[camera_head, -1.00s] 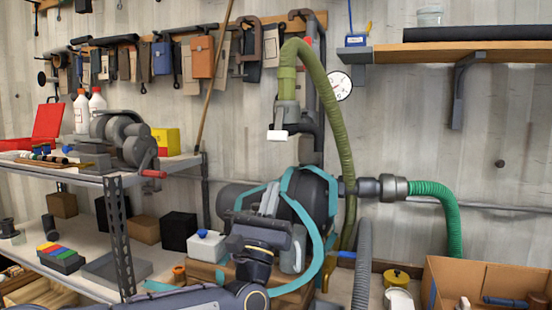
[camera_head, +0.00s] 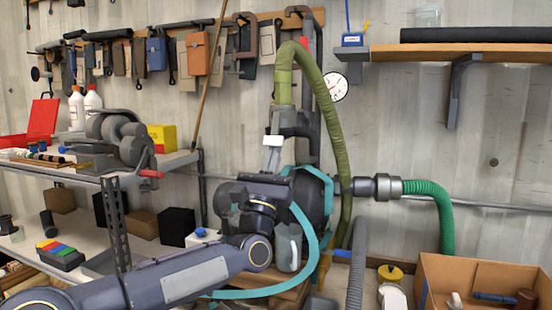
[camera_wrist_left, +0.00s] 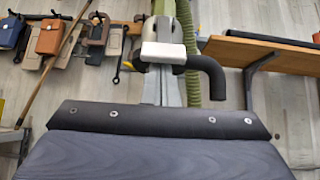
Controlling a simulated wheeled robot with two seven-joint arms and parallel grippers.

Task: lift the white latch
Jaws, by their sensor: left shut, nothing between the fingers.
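The white latch (camera_head: 272,141) is a small white block at the lower end of the green hose's grey fitting, in the middle of the head view. It also shows in the left wrist view (camera_wrist_left: 163,53), at the upper middle. My left gripper (camera_head: 273,154) points up with its grey fingers shut and empty, their tips just below the latch. In the left wrist view the fingers rise to the latch's underside; whether they touch it I cannot tell. My right gripper is not in view.
A green hose (camera_head: 327,110) hangs close to the right of the latch. A black curved pipe (camera_wrist_left: 210,75) is beside the latch. A shelf with a grinder (camera_head: 118,141) stands left. A wooden wall shelf (camera_head: 480,52) is at the right. A cardboard box (camera_head: 470,275) sits lower right.

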